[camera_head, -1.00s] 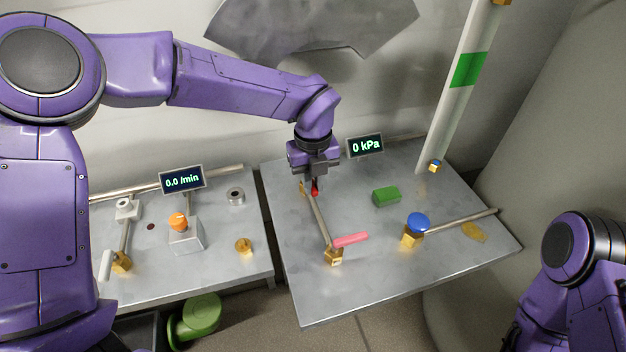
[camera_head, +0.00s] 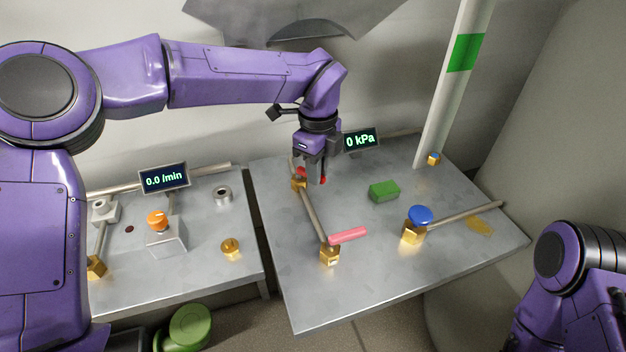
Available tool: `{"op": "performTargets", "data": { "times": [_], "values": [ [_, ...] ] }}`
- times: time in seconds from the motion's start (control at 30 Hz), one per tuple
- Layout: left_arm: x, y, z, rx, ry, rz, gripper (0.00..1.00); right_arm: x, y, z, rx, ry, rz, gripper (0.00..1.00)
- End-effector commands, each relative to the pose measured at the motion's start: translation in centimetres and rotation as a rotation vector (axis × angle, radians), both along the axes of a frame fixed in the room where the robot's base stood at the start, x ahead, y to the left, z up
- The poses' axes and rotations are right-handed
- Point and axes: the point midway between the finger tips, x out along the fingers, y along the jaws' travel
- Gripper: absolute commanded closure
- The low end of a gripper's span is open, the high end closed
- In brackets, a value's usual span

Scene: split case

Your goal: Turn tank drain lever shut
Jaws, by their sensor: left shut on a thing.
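A brass valve (camera_head: 298,184) with a red lever (camera_head: 301,172) sits at the back end of a pipe on the right-hand table. The fingers hide the lever's middle. A second brass valve (camera_head: 330,254) at the pipe's front end carries a pink lever (camera_head: 348,235) pointing right. No label shows which lever is the tank drain. My right arm (camera_head: 575,265) shows at the lower right; its gripper is out of view.
A green block (camera_head: 384,191), a blue-knobbed valve (camera_head: 420,216) and a 0 kPa display (camera_head: 361,140) are near the gripper. A white column with a green band (camera_head: 465,52) rises behind. The left table holds an orange knob (camera_head: 156,220).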

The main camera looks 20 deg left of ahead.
Motion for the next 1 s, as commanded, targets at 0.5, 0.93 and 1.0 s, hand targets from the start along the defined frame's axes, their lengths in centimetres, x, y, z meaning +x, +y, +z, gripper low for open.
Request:
{"op": "performTargets", "data": {
  "times": [0.5, 0.93, 1.0],
  "values": [
    [2.4, -0.2, -0.4, -0.002, -0.003, 0.486, 1.0, 0.0, 0.0, -5.3, 0.0, 0.0, 0.0, 0.57],
    [3.8, 0.3, -0.2, -0.002, -0.004, 0.803, 1.0, 0.0, 0.0, -8.2, 0.0, 0.0, 0.0, 0.57],
    [3.9, 0.4, -0.1, -0.001, -0.003, 0.836, 1.0, 0.0, 0.0, -8.5, 0.0, 0.0, 0.0, 0.57]
  ]
}}
